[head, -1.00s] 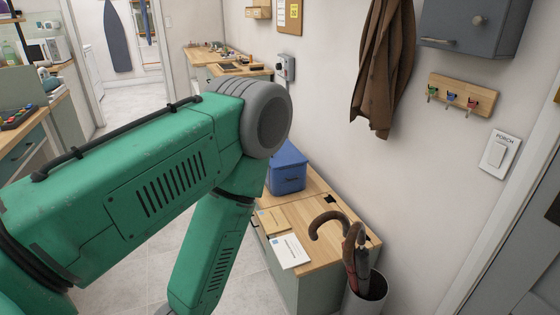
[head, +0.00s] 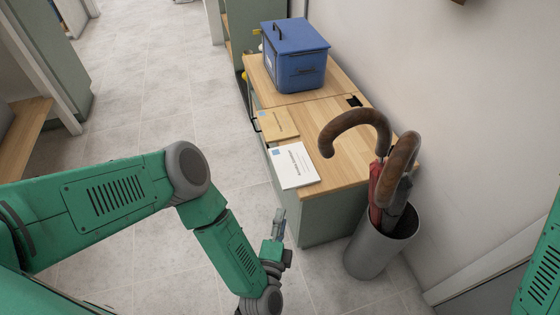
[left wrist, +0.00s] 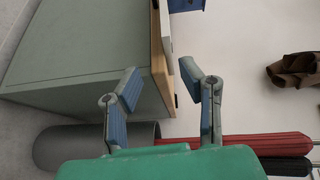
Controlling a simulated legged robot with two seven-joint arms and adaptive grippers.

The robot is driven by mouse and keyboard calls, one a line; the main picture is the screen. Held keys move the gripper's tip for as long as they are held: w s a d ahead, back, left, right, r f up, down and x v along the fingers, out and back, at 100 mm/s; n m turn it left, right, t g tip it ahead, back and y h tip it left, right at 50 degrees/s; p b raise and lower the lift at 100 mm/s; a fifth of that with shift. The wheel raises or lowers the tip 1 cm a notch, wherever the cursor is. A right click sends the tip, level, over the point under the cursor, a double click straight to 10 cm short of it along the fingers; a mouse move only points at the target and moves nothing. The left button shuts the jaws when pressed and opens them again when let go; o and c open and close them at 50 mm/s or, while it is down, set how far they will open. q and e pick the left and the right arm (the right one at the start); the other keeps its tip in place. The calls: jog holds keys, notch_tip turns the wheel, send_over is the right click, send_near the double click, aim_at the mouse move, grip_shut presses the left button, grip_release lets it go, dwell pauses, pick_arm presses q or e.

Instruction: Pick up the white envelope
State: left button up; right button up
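The white envelope (head: 293,165) lies flat on the wooden cabinet top, its near-left part at the front edge. In the left wrist view a pale strip at the cabinet edge looks like the envelope (left wrist: 165,32), seen nearly edge-on. My left gripper (head: 279,224) is below and in front of the envelope in the head view, beside the cabinet front, apart from it. In the left wrist view its two blue-padded fingers (left wrist: 160,82) are spread with nothing between them. My right gripper is not in view; only a piece of green arm shows at the right edge.
A tan envelope (head: 277,124) lies behind the white one, and a blue box (head: 296,62) stands farther back on the cabinet top (head: 345,160). A grey umbrella stand (head: 372,250) with several umbrellas stands at the cabinet's right. The floor at left is clear.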

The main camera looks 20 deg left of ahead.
aim_at(284, 175)
pick_arm(q)
jog(key=shift+y, duration=0.5)
jog(key=w+a+b, duration=0.1)
jog(key=w+b, duration=0.1)
jog(key=w, duration=0.2)
jog(key=w+a+b, duration=0.1)
jog(key=w+b, duration=0.2)
jog(key=w, duration=0.1)
jog(key=w+a+b, duration=0.1)
jog(key=w+b, duration=0.1)
jog(key=w, duration=0.3)
jog(key=shift+a+b, duration=0.2)
jog(key=shift+b, duration=0.1)
jog(key=shift+w+a+r, duration=0.15)
jog(key=shift+w+r, duration=0.05)
jog(key=shift+w, duration=0.3)
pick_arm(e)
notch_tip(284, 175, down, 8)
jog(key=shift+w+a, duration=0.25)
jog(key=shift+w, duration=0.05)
pick_arm(q)
grip_shut()
